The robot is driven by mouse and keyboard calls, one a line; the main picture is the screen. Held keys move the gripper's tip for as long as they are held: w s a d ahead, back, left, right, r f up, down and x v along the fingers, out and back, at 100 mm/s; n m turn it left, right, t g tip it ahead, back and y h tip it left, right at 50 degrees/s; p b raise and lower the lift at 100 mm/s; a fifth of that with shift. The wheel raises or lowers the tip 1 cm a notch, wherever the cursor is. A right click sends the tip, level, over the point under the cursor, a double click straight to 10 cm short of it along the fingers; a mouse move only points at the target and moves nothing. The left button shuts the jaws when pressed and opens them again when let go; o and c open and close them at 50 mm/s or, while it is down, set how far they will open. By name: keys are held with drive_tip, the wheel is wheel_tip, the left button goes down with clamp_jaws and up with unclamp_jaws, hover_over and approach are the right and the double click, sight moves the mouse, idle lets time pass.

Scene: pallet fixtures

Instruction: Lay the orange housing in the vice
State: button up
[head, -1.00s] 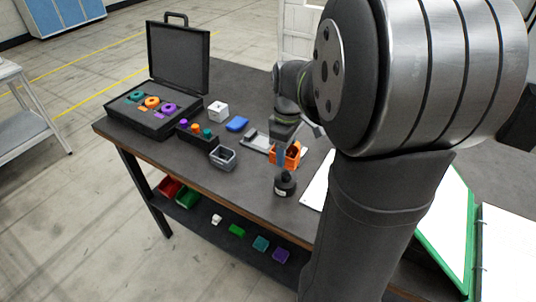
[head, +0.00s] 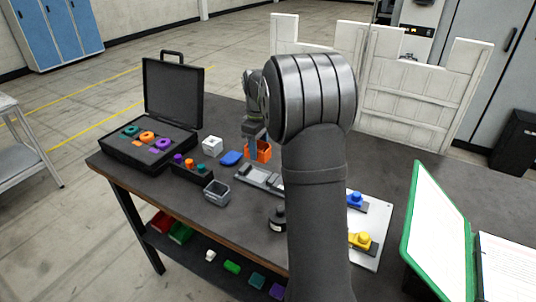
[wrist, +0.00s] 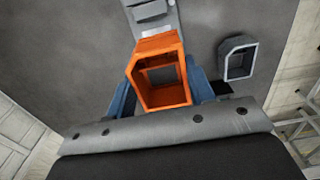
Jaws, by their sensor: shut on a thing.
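The orange housing (head: 264,151), an open box shape, is between the fingers of my gripper (head: 251,148). In the wrist view the housing (wrist: 145,90) shows its open side, with a blue finger on either side of it. The gripper is shut on it. The grey vice (head: 246,176) lies on the bench, and in the head view the housing appears just beyond its far side. My arm hides the vice's right end in the head view.
A grey open box (head: 217,193) stands left of the vice, near a knob tray (head: 184,172). A blue piece (head: 231,158) and white block (head: 212,145) lie behind. A black bottle (head: 277,218) stands in front. An open case (head: 118,152) is at left.

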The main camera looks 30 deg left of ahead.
drive_tip(key=shift+w+a+f, duration=0.1)
drive_tip(key=shift+a+f, duration=0.1)
drive_tip(key=shift+a, duration=0.05)
hover_over(259, 176)
drive_tip(key=shift+f, duration=2.85)
drive_tip(key=shift+f, duration=1.55)
drive_tip(key=o, duration=1.1)
drive_tip(key=shift+o, duration=0.5)
drive_tip(key=o, duration=0.3)
